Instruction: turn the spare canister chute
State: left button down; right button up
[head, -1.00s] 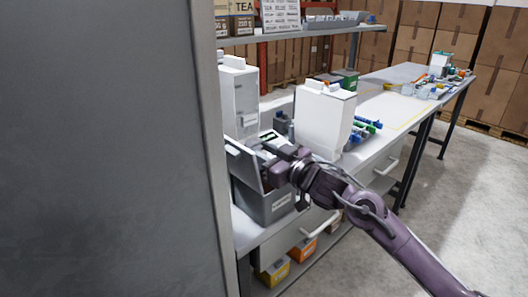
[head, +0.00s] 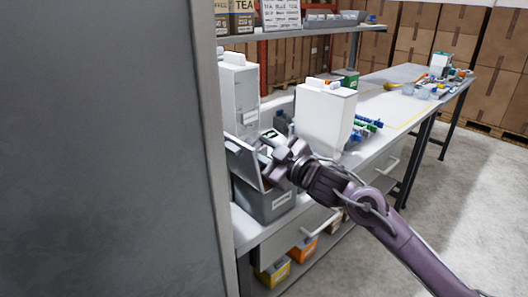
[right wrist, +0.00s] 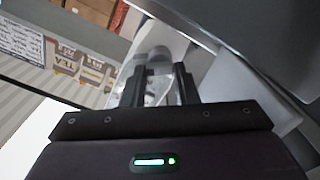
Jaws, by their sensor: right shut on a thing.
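My right gripper (head: 272,149) is over the open grey bin (head: 268,206) on the bench, by its raised lid (head: 243,160). In the right wrist view its fingers (right wrist: 160,82) are shut on a pale rounded piece (right wrist: 153,60), which looks like the spare canister chute. Its lower part is hidden by the fingers and the gripper body. One white canister (head: 325,118) stands upright just behind the gripper, and another (head: 239,92) stands further left. I cannot tell how the held piece joins a canister. My left gripper is not in view.
A large grey panel (head: 100,150) blocks the left side. A shelf (head: 300,32) with tea boxes (head: 241,22) runs above the bench. Blue and green small parts (head: 366,127) lie right of the near canister. A drawer handle (head: 320,224) sticks out below. The floor at right is clear.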

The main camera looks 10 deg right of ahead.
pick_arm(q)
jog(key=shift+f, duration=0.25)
pick_arm(e)
jog(key=shift+n, duration=0.6)
jog(key=o, duration=1)
jog(key=shift+s, duration=0.1)
jog(key=shift+s+d+f, duration=0.1)
jog(key=shift+s+d, duration=0.1)
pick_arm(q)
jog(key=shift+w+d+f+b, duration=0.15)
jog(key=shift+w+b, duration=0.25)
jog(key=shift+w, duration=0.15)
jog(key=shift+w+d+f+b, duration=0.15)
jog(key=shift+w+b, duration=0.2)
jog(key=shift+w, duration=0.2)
pick_arm(e)
jog(key=v, duration=0.7)
